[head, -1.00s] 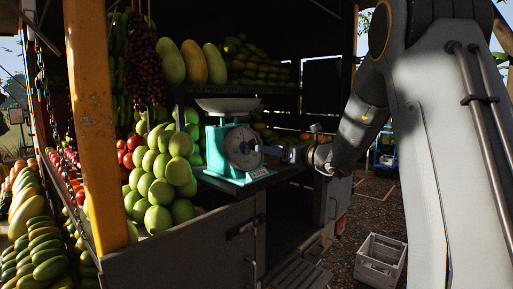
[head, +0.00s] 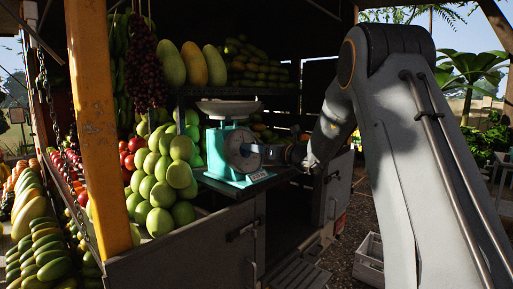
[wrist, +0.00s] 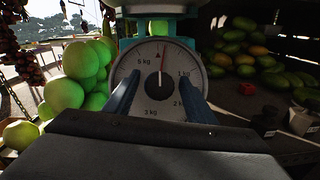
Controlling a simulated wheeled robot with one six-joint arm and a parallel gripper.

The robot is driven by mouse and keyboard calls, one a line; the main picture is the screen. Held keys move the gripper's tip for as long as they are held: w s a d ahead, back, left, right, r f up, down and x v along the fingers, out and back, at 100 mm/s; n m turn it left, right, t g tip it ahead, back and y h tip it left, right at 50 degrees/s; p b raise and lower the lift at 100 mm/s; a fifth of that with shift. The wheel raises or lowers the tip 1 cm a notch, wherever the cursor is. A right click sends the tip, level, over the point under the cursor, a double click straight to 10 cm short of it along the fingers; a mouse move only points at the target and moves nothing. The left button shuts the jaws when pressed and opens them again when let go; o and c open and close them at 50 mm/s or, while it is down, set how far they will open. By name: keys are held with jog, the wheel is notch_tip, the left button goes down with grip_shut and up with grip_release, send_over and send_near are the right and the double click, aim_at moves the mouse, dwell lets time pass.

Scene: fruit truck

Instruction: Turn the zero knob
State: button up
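A turquoise scale (head: 232,168) with a pale pan on top stands on the truck's dark shelf. Its round white dial (head: 242,150) faces my arm. In the wrist view the dial (wrist: 147,58) has a red needle near the top, slightly right of the mark. A dark round knob (wrist: 158,84) sits at the dial's centre. My gripper (wrist: 159,76) is open, with one blue finger on each side of the knob and a gap to it on both sides. In the head view my gripper (head: 260,150) is at the dial's face.
Green fruit (head: 160,180) is piled close left of the scale. More fruit (wrist: 245,50) lies at right in the wrist view, with small dark weights (wrist: 268,121) nearer. A yellow post (head: 95,130) stands at left. A pale crate (head: 369,258) is on the ground.

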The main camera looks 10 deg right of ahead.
jog(key=c, duration=1)
jog(key=shift+n+y+b, duration=0.3)
jog(key=shift+n+b, duration=0.1)
jog(key=shift+b, duration=0.15)
jog(key=n+g+y+b, duration=0.1)
jog(key=n+b, duration=0.2)
jog(key=b, duration=0.1)
jog(key=shift+w+f, duration=0.1)
jog(key=shift+f, duration=0.05)
jog(key=n+g+y+b, duration=0.1)
jog(key=n+b, duration=0.1)
jog(key=n, duration=0.1)
jog(key=n+g+b, duration=0.1)
jog(key=n+b, duration=0.1)
jog(key=n, duration=0.1)
jog(key=shift+g+y+b, duration=0.3)
jog(key=shift+y+b, duration=0.1)
jog(key=n+g+b, duration=0.1)
jog(key=n, duration=0.2)
jog(key=n+g+b, duration=0.1)
jog(key=n+g, duration=0.1)
jog(key=n, duration=0.1)
jog(key=shift+n, duration=0.4)
jog(key=n+g, duration=0.1)
jog(key=n, duration=0.2)
jog(key=shift+n+g+b, duration=0.3)
jog(key=shift+n+g+h, duration=0.5)
jog(key=shift+n+h, duration=0.1)
jog(key=shift+n, duration=0.8)
